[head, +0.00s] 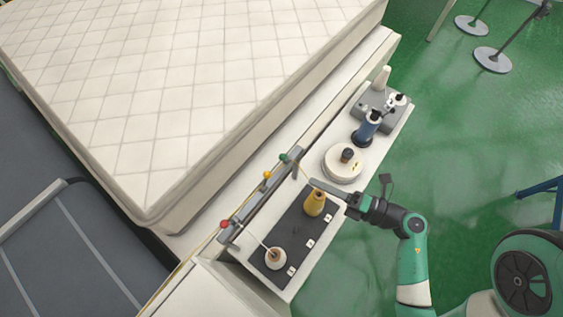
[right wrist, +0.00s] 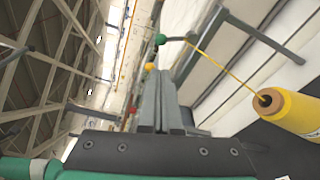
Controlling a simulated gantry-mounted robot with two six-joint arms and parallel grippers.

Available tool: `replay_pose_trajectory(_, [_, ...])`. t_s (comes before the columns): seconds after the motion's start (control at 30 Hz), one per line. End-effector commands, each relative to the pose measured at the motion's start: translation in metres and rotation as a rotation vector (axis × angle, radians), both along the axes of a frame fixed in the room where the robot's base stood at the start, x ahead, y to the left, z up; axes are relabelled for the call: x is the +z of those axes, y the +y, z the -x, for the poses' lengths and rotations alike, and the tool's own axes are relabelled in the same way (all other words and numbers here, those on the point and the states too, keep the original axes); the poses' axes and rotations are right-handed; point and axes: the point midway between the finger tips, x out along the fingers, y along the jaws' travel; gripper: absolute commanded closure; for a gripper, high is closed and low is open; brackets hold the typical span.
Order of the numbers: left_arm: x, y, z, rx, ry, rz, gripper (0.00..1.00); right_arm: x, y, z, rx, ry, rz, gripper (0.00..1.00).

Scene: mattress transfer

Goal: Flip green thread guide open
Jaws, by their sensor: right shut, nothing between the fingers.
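The green thread guide (head: 283,157) has a round green knob at the upper right end of a grey rail beside the mattress. In the right wrist view its green knob (right wrist: 160,39) is just beyond the fingertips, with a short arm extending right. Whether the guide is open or closed is unclear. My right gripper (head: 314,184) is shut and empty, right of the guide and above the yellow thread spool (head: 314,204). The fingers (right wrist: 158,78) point toward the knob and appear apart from it. My left gripper is not in view.
Yellow (head: 267,174) and red (head: 224,223) knobs sit along the same rail. A cream spool (head: 276,258) stands on the black mat. A white round device (head: 343,164) and a blue spool (head: 367,126) stand farther up the shelf. The quilted mattress (head: 150,90) lies left.

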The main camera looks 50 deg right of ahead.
Motion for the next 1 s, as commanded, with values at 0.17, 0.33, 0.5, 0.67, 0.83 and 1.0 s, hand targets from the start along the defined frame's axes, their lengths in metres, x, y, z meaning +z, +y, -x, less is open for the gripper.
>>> replay_pose_trajectory(0.17, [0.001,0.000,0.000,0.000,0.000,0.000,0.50,0.001,0.000,0.000,0.000,-0.001,0.001,1.00])
replay_pose_trajectory(0.33, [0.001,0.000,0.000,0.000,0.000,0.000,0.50,0.001,0.000,-0.003,0.002,-0.001,0.001,1.00])
replay_pose_trajectory(0.5, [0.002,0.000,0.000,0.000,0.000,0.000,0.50,0.001,0.003,-0.016,0.009,-0.001,0.002,1.00])
replay_pose_trajectory(0.67, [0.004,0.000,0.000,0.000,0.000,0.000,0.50,0.000,0.008,-0.041,0.012,-0.002,0.003,1.00])
replay_pose_trajectory(0.83, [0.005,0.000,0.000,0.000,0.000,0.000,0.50,-0.001,0.012,-0.072,0.010,-0.003,0.003,1.00])
replay_pose_trajectory(1.0, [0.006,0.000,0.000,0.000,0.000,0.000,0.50,-0.003,0.015,-0.093,0.005,-0.002,0.002,1.00])
